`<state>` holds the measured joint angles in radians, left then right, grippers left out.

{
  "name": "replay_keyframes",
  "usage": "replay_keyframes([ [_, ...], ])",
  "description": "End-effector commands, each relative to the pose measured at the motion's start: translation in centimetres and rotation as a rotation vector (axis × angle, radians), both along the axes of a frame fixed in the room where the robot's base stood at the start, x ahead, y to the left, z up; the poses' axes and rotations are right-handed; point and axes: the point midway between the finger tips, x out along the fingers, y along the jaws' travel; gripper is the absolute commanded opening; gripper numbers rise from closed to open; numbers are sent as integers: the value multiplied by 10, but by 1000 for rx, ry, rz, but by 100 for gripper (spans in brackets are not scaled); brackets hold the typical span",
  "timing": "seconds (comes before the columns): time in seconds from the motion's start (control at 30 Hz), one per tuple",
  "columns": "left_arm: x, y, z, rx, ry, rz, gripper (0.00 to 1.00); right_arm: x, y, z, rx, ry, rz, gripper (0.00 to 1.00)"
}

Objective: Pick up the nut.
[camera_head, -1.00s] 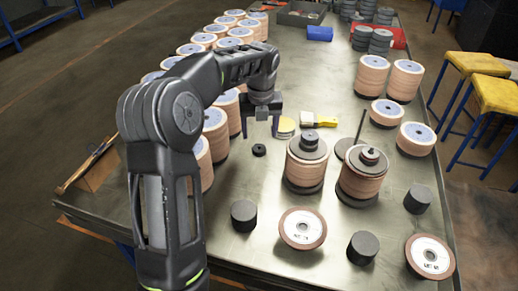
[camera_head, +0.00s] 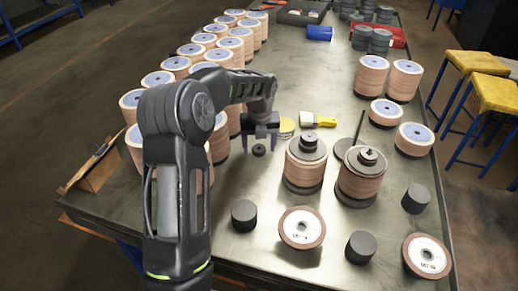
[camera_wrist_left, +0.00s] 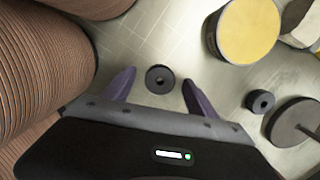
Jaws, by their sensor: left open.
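The nut (camera_head: 258,150) is a small dark ring lying flat on the grey table, left of the two tall disc stacks. In the left wrist view the nut (camera_wrist_left: 160,79) shows its round hole and lies between the lines of the two fingers. My left gripper (camera_head: 260,143) is open and empty, pointing down above the nut. Its purple-grey fingers (camera_wrist_left: 159,82) show on either side of the nut, apart from it. The exact height of the fingertips above the table is hard to tell. My right gripper is in no view.
Stacks of flap discs (camera_head: 235,40) stand close on the left. Two tall stacks with dark tops (camera_head: 306,165) stand to the right. The table between nut and front is mostly clear.

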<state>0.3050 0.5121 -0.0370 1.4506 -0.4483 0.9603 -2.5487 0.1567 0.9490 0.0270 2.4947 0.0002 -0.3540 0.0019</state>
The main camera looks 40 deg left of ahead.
Motion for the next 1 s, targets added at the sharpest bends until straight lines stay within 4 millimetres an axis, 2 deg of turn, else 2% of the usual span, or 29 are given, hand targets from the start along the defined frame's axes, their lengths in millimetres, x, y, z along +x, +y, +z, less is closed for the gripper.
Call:
replay_keyframes([
  [0.57, 0, 0, 0, 1, -1, 1, 67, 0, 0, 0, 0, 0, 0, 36],
  [1.0, 0, 0, 0, 1, -1, 1, 32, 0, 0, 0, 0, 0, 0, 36],
])
